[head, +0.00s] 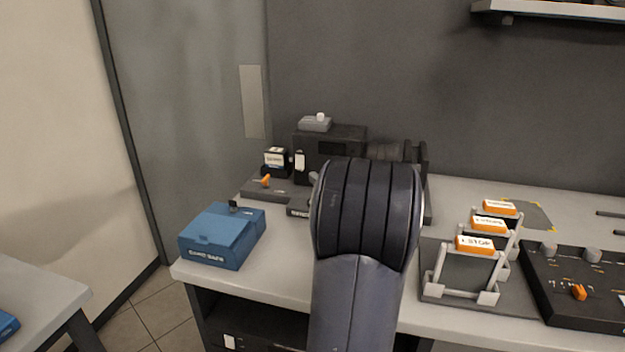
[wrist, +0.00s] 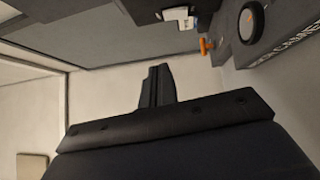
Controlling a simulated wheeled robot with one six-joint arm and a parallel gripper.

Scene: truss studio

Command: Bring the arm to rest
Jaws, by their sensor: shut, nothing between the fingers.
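My arm (head: 365,240) rises in the middle of the head view, in front of the table, and hides part of what stands behind it. The head view does not show the fingers. In the wrist view my gripper (wrist: 157,86) shows its dark fingers together, shut and empty. Nothing touches the fingers in that view. A black device with an orange knob (wrist: 206,46) and a round dial (wrist: 250,22) is at the upper right of the wrist view.
A grey-white table (head: 250,278) carries a blue box (head: 222,236) at left and a black camera (head: 335,150) at the back. Right of my arm are a rack with orange-topped cards (head: 482,244) and a black control panel (head: 585,290). A shelf (head: 560,10) hangs at upper right.

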